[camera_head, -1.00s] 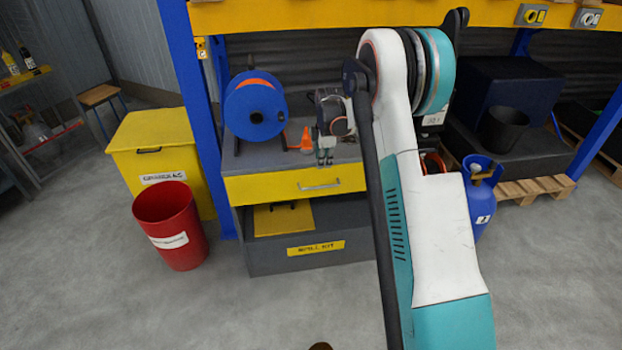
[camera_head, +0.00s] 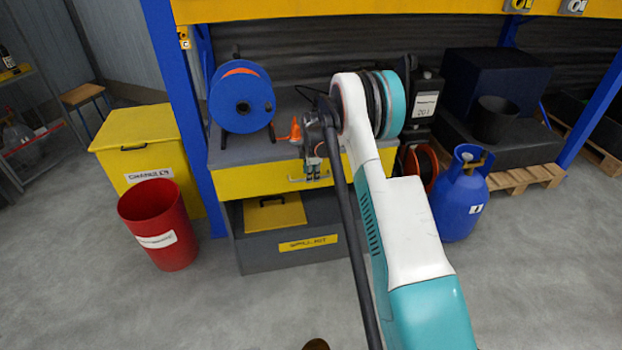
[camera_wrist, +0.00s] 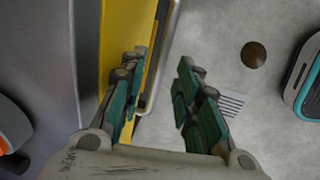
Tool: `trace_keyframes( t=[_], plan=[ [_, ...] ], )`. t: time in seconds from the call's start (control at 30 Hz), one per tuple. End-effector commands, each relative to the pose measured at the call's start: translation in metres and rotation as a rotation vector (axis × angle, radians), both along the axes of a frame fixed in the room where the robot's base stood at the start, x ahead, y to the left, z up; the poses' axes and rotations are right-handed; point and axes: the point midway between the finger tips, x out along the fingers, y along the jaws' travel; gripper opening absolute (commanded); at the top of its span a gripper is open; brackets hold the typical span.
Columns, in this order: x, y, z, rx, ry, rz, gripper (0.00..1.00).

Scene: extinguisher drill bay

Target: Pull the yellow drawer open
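The yellow drawer (camera_head: 255,181) is the front under the grey worktop, and it looks shut. Its metal bar handle (camera_head: 296,179) is partly hidden by my gripper (camera_head: 312,165), which is in front of the drawer. In the wrist view, the yellow drawer front (camera_wrist: 114,24) runs along the left and the handle (camera_wrist: 161,62) stands out from it. My gripper (camera_wrist: 160,88) is open there, with its two green fingers apart. The handle shows in the gap between them, closer to the left finger. I cannot tell whether a finger touches it.
A blue hose reel (camera_head: 241,103) and an orange cone (camera_head: 295,130) stand on the worktop (camera_head: 225,156). Below is an open shelf with a yellow-lidded spill kit (camera_head: 275,215). A red bin (camera_head: 158,225) is left, a blue cylinder (camera_head: 461,200) right.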

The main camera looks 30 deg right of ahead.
Motion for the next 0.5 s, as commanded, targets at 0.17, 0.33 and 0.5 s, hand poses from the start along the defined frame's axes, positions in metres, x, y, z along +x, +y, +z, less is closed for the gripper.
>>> trace_keyframes(
  t=[0.17,0.33,0.5],
  plan=[
    [0.0022,-0.0005,-0.0126,0.0,0.0,0.0,0.3],
    [0.0026,-0.0006,-0.0138,0.0,0.0,0.0,0.3],
    [0.0025,-0.0006,-0.0136,0.0,0.0,0.0,0.23]
  ],
)
